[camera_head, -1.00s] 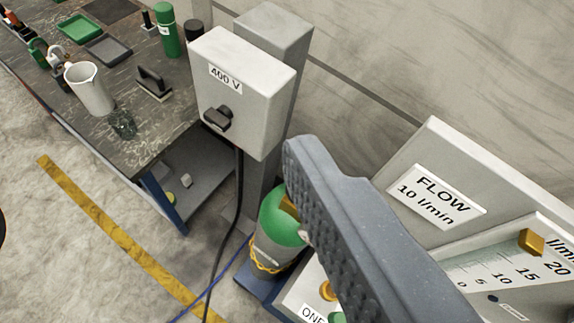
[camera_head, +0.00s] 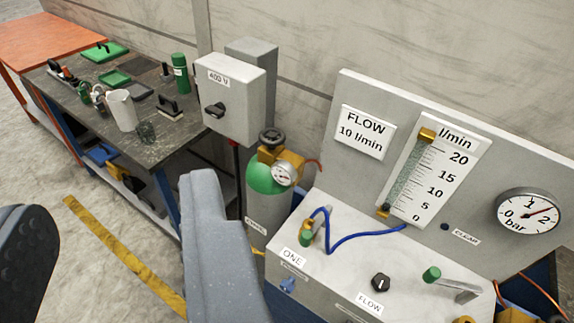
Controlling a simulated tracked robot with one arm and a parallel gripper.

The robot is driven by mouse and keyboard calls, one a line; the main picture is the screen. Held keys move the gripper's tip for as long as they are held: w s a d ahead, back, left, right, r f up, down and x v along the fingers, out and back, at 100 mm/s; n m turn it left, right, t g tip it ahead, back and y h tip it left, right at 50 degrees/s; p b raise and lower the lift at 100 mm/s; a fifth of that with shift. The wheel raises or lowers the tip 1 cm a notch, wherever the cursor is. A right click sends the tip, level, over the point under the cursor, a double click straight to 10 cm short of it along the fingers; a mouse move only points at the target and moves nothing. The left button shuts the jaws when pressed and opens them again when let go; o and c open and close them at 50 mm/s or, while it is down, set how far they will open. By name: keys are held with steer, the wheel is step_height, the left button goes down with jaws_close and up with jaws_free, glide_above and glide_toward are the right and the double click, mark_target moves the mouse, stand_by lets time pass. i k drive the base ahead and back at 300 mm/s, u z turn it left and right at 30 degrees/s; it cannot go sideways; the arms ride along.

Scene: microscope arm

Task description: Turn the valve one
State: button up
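The panel's sloping top has a label ONE (camera_head: 293,257). Right by it stands a green-tipped valve handle (camera_head: 306,238), roughly upright, with a blue hose beside it. A second green-tipped lever (camera_head: 432,273) lies farther right, its metal bar pointing right; its own label is not readable. My gripper (camera_head: 118,200) is open and empty, with its two dark fingers wide apart. The right finger is left of the ONE handle in the picture and appears apart from it. It hides part of the floor and the panel's left side.
A black FLOW knob (camera_head: 380,282) sits between the levers. Behind are a flow scale (camera_head: 437,180) and a bar gauge (camera_head: 528,212). A green-topped cylinder (camera_head: 268,205) and a 400 V box (camera_head: 235,98) stand left of the panel. A cluttered bench (camera_head: 185,140) is farther left.

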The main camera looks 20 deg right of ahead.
mark_target(273, 142)
steer(key=z, duration=1)
steer(key=k, duration=0.1)
steer(key=u, duration=1.55)
steer(key=i, duration=1.65)
steer(key=z, duration=0.65)
